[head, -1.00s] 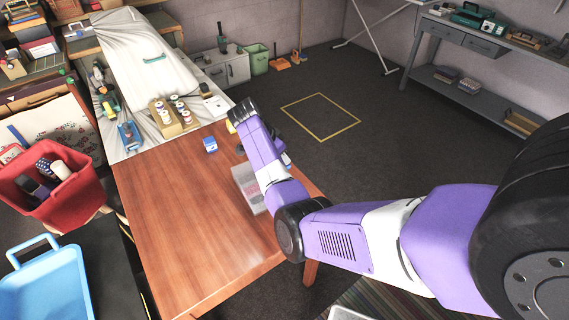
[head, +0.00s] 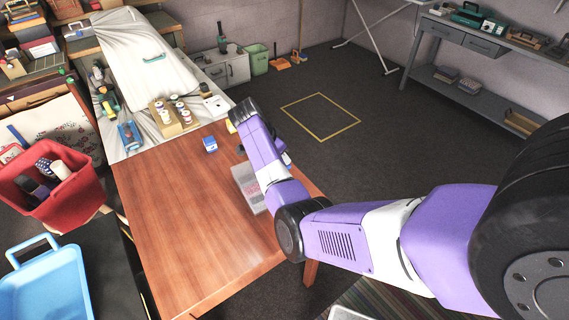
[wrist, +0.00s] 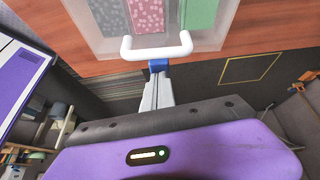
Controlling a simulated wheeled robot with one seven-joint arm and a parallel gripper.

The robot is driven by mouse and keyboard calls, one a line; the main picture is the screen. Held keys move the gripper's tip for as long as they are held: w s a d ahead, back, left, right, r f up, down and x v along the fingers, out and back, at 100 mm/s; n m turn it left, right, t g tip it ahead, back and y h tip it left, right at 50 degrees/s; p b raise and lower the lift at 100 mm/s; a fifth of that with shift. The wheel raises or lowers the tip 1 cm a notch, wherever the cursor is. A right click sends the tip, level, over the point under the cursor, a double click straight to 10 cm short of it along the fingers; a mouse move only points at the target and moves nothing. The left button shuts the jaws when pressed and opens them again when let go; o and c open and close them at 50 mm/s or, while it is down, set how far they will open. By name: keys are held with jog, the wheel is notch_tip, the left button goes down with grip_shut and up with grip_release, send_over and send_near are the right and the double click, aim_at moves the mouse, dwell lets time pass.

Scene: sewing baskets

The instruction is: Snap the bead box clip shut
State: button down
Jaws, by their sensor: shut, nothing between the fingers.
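The bead box (head: 247,188) is a clear, flat case on the right part of the wooden table, partly hidden by my arm. In the wrist view the box (wrist: 225,38) fills the top, with pink and green contents showing through and a white handle (wrist: 157,53) on its near side. A small blue piece (wrist: 158,64), which looks like the clip, sits just below the handle. My gripper (wrist: 157,80) is shut and empty, its grey fingertips at or very near the blue piece. Contact and whether the clip is snapped down cannot be told. My arm hides the fingers in the head view.
The wooden table (head: 180,230) is clear at its front and left. A small blue box (head: 210,145) stands behind the bead box. A wooden tray of spools (head: 165,125) lies farther back on white cloth. A red bin (head: 75,190) stands at left.

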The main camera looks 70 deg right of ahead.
jog(key=shift+b+x, duration=1)
jog(key=shift+x, duration=0.6)
jog(key=shift+p+v, duration=1.5)
jog(key=shift+v, duration=0.55)
jog(key=b+v, duration=0.1)
jog(key=v, duration=0.6)
jog(key=shift+r, duration=0.25)
jog(key=shift+a, duration=0.1)
